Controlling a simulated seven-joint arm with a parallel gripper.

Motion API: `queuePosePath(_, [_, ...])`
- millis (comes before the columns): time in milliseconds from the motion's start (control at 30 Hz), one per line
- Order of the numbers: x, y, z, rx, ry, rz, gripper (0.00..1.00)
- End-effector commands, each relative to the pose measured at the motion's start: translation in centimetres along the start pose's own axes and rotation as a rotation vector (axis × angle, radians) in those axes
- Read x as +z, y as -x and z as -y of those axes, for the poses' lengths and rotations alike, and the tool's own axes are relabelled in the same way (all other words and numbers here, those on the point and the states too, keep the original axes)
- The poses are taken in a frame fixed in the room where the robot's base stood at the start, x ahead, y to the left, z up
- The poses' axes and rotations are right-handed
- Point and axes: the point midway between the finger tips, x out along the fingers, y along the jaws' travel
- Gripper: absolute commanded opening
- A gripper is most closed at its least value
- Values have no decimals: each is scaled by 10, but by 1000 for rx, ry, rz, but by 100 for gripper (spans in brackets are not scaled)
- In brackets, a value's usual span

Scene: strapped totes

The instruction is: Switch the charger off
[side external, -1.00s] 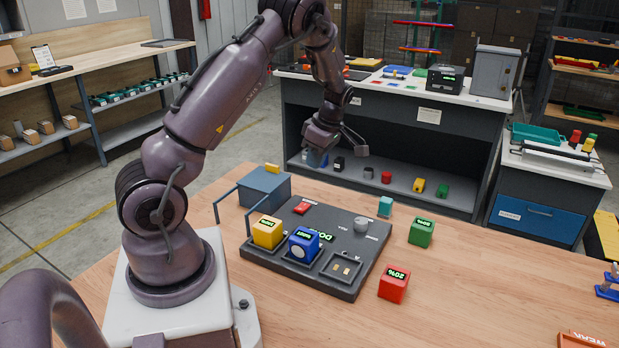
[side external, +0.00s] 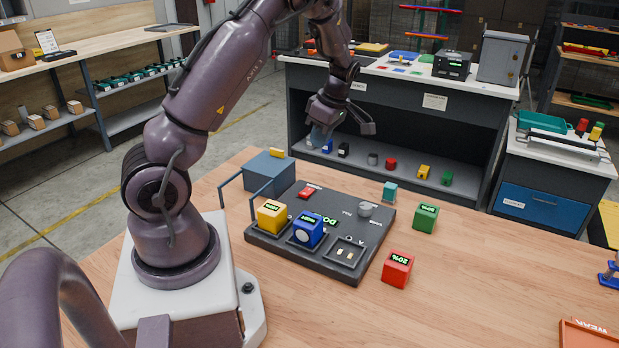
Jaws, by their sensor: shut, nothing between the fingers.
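The charger (side external: 280,248) is a dark grey sloped panel on the wooden table. A yellow block (side external: 272,215) sits in its left bay and a blue block (side external: 308,230) in its middle bay, both with lit green labels. The right bay (side external: 345,252) is empty, with its contacts showing. A small red switch (side external: 307,192) is at the back left of the panel; its position is too small to read. A grey round knob (side external: 366,209) is at the back right. My gripper (side external: 320,137) is shut and empty, in the air above and behind the panel, touching nothing.
A green block (side external: 425,217), a red block (side external: 397,268) and a small teal block (side external: 389,191) stand right of the charger. A blue-grey box (side external: 268,172) with handles stands at its back left. An orange tray (side external: 588,338) lies front right. The table's right middle is clear.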

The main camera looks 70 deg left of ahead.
Motion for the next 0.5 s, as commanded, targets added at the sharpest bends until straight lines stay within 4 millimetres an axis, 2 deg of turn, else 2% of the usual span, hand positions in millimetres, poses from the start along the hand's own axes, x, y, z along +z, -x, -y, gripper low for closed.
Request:
queuePosePath(133, [0, -7, 0, -3, 0, -1, 0])
queuePosePath(233, [-1, -20, 0, -5, 1, -2, 0])
queuePosePath(500, [-1, -77, 1, -6, 2, -2, 0])
